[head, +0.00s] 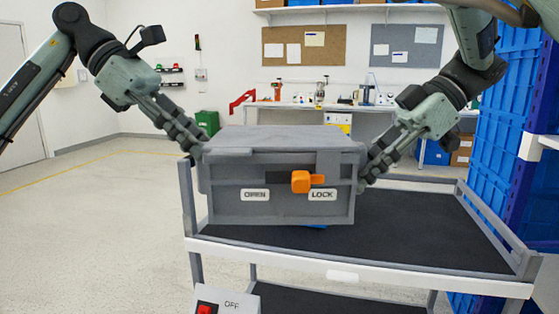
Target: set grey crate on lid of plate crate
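The grey crate (280,205) has a grey lid (270,140), an orange latch handle (301,181) turned toward the LOCK label, and an OPEN label at left. It is over the left part of the cart's top shelf; I cannot tell whether it rests there or is slightly raised. My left gripper (198,151) is at its upper left side, and my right gripper (364,180) is at its right side. Both fingertips are partly hidden by the crate, so their grip is unclear. No separate plate crate can be made out; a small blue patch (314,227) shows under the grey crate.
The cart's dark top shelf (430,230) is bare on the right, with raised grey rails at its ends. A switch box marked OFF (228,302) stands in front, low left. Blue crates (510,120) are stacked at right. A workbench stands behind.

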